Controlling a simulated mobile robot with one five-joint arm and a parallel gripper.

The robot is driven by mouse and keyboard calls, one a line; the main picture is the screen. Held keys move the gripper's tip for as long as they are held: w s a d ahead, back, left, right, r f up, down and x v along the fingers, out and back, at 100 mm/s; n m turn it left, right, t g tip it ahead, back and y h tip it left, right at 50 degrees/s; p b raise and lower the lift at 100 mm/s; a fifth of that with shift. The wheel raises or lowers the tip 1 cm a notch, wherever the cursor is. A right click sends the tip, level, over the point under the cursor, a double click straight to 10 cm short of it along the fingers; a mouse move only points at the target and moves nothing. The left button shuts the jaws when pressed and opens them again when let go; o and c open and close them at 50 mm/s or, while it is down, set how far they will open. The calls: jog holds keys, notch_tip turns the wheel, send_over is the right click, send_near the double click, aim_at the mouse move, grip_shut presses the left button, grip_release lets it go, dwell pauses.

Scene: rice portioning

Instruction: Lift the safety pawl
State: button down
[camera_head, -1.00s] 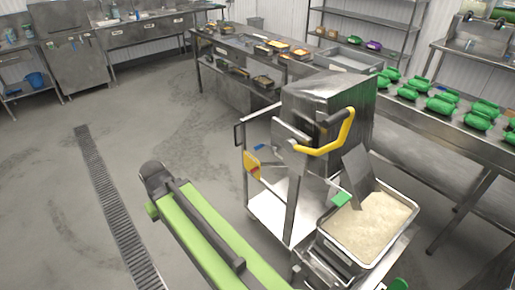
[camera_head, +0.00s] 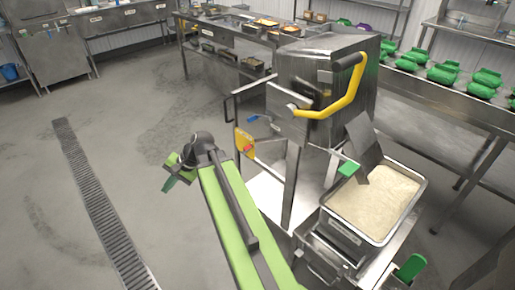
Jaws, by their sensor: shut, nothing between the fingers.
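A steel dispensing machine (camera_head: 310,85) with a yellow crank handle (camera_head: 340,98) stands on a wheeled steel frame. On its left side are a small blue lever (camera_head: 253,118) and a yellow plate with a red spot (camera_head: 244,143). I cannot tell for sure which small part is the safety pawl. My gripper (camera_head: 170,178) is at the end of my green arm, left of the machine and apart from it. It is shut and empty, small in view and partly hidden by the wrist.
A steel pan of rice (camera_head: 375,205) sits below the chute, with a green-handled part beside it. A long steel counter (camera_head: 440,100) with several green containers runs along the right. Open floor with a drain grate (camera_head: 95,205) lies left of my arm.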

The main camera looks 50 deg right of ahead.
jog(key=d+f+m+t+b, duration=0.35)
jog(key=d+m+b, duration=0.3)
jog(key=d, duration=0.45)
jog(key=d+f+m+t+b, duration=0.2)
jog(key=d+m+t+b, duration=0.4)
jog(key=d, duration=0.4)
jog(key=s+d+r+m+t+h+b, duration=0.1)
jog(key=s+d+m+t+h+b, duration=0.2)
jog(key=d, duration=0.8)
jog(key=s+d+r+m+t+h+b, duration=0.1)
jog(key=s+d+m+t+h+b, duration=0.2)
jog(key=s+d+m+b, duration=0.4)
jog(key=s+d+m+h, duration=0.1)
jog(key=s+d+m, duration=0.1)
jog(key=d, duration=0.3)
jog(key=shift+s+m+b, duration=0.35)
jog(key=shift+m+b, duration=0.05)
jog(key=shift+m, duration=0.05)
jog(key=shift+r, duration=0.1)
